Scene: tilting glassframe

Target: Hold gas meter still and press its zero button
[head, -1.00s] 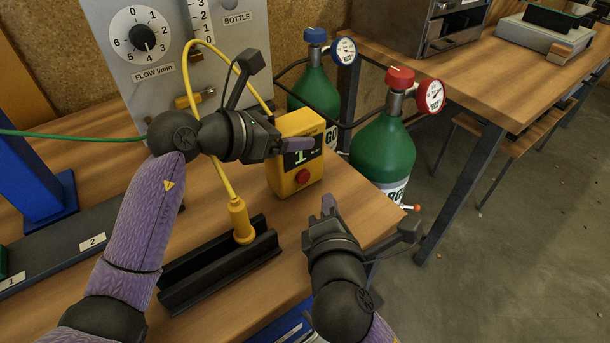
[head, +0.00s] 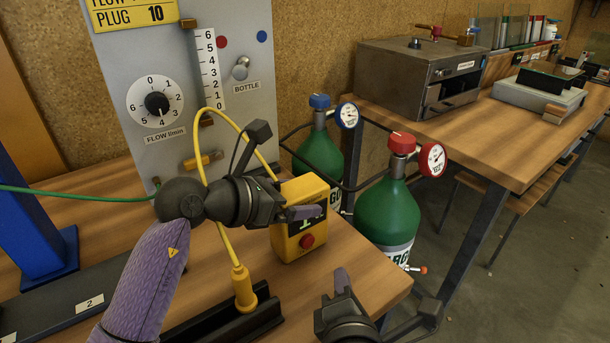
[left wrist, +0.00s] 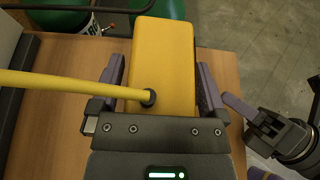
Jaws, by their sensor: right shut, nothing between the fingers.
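The yellow gas meter (head: 291,248) stands upright on the wooden bench near its right corner, with a red button (head: 307,241) low on its front. Its dark display (head: 298,226) is partly hidden by a finger. My left gripper (head: 287,208) is at the meter's top with its fingers on either side. In the left wrist view, the fingers (left wrist: 160,85) straddle the meter (left wrist: 165,55), and a narrow gap shows on the left side. My right gripper (head: 342,283) is shut and empty, below and right of the button, apart from the meter.
A yellow hose (head: 231,245) runs from the meter to a yellow probe (head: 244,290) in a black channel (head: 222,325). Green bottles (head: 388,212) stand beyond the bench's right edge. A grey flow panel (head: 185,75) stands behind. Bare wood lies around the meter.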

